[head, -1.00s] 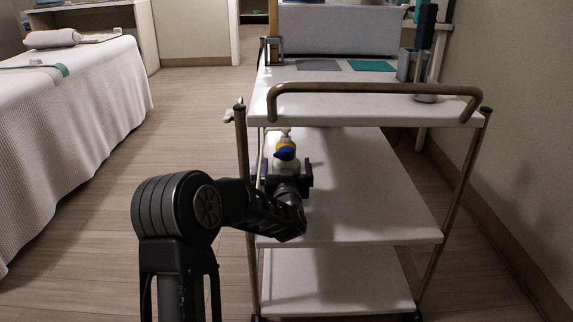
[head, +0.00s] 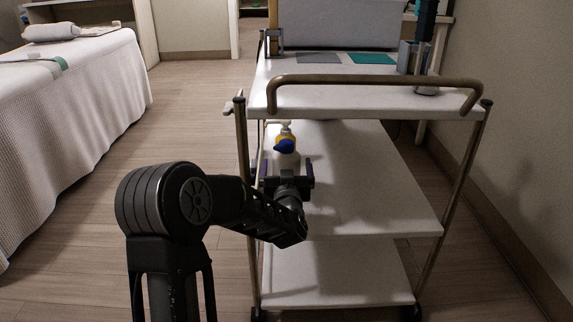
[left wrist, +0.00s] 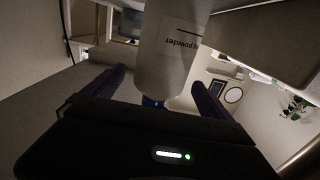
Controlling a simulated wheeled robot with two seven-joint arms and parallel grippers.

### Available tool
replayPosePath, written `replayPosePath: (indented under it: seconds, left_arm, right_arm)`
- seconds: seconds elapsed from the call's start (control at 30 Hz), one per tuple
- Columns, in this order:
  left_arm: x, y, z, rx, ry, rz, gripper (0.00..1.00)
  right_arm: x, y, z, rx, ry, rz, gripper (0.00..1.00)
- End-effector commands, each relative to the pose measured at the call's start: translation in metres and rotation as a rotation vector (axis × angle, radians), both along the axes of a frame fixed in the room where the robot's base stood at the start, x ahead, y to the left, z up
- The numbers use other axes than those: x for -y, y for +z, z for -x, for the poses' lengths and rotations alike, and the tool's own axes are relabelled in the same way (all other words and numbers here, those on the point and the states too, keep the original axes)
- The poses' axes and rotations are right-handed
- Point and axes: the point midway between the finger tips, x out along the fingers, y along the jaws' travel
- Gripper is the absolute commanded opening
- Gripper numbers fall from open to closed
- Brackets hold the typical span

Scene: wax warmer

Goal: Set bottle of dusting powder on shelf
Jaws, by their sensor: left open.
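In the left wrist view, the white bottle (left wrist: 172,65) shows close up with an upside-down label reading "powder". My left gripper (head: 288,172) is open on the near side of the bottle, its fingers pointing toward it. In the left wrist view, the bottle lies between and beyond the two dark fingers. Its lower part is partly hidden by the gripper in the head view. My right gripper is out of view.
The middle shelf is clear to the right. A bottom shelf (head: 340,278) lies below.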

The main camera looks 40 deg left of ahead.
Motion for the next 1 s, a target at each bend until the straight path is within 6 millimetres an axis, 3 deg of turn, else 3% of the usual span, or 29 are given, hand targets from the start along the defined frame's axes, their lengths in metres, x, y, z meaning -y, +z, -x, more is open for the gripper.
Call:
replayPosePath:
  seconds: [0.5,1.0]
  left_arm:
    - [0.012,0.000,0.016,-0.001,-0.001,0.001,0.96]
    - [0.014,0.000,0.018,0.000,-0.001,0.000,0.96]
  right_arm:
    - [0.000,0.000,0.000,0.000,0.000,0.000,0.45]
    - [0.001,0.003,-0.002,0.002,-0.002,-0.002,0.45]
